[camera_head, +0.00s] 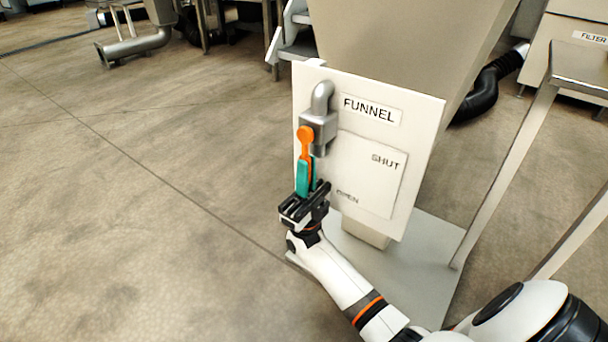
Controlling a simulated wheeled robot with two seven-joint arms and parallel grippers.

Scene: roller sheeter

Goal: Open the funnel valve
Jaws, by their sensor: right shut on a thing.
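The funnel valve is a grey metal pipe and body (322,128) on a white panel (420,130) labelled FUNNEL. Its orange lever (305,134) hangs from a round pivot and points nearly straight down. SHUT is written at the right of the panel, and OPEN lower down, to the right of the lever's lower end. My right gripper (308,168) reaches up from below, with its teal fingers shut on the lever. The fingers hide the lever's lower part. My left gripper is not in view.
A large beige funnel body (405,40) rises behind the panel. A grey base plate (425,270) lies beneath it. A metal frame leg (505,175) and a black hose (480,95) are at the right.

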